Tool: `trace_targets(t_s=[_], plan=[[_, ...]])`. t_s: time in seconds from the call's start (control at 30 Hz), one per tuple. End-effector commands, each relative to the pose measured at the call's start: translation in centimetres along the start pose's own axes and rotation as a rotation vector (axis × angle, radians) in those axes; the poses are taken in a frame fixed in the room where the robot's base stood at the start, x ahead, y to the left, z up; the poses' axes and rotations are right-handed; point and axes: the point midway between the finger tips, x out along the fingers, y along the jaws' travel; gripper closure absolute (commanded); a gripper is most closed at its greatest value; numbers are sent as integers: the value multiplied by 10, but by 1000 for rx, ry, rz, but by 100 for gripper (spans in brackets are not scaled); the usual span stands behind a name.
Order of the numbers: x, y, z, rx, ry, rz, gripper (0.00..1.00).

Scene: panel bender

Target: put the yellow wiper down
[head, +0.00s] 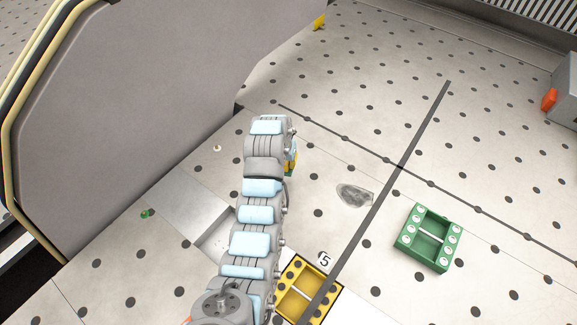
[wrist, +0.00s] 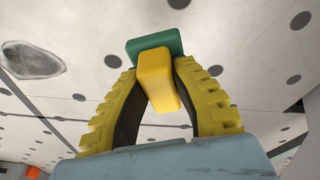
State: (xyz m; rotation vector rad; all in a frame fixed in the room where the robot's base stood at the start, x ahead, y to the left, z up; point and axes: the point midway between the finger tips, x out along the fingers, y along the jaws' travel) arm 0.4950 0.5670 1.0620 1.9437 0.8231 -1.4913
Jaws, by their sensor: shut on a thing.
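The yellow wiper (wrist: 163,96) has a yellow body and a green end piece (wrist: 140,44) in the wrist view. My gripper (wrist: 154,67) is shut on it, with a yellow ribbed finger on each side of the yellow body. The green end points away from my gripper, toward the perforated table. I cannot tell whether the wiper touches the table. In the head view my arm hides most of the gripper; only a sliver of yellow and green (head: 292,162) shows at its right side.
A yellow holder (head: 283,308) marked 5 and a green holder (head: 446,261) sit on the perforated table (head: 375,270). A grey smudge (head: 354,196) lies between my gripper and the green holder. A large grey machine panel (head: 140,100) stands left. A small yellow object (head: 319,22) lies far back.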

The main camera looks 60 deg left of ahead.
Motion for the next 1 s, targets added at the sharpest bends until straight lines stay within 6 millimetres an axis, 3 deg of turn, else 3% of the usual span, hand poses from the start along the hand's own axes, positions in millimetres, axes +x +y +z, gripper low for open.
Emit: trace_targets(t_s=[0.6,1.0], plan=[[37,0,-18,-1,-3,0,100],[44,0,-21,-1,-2,0,100]])
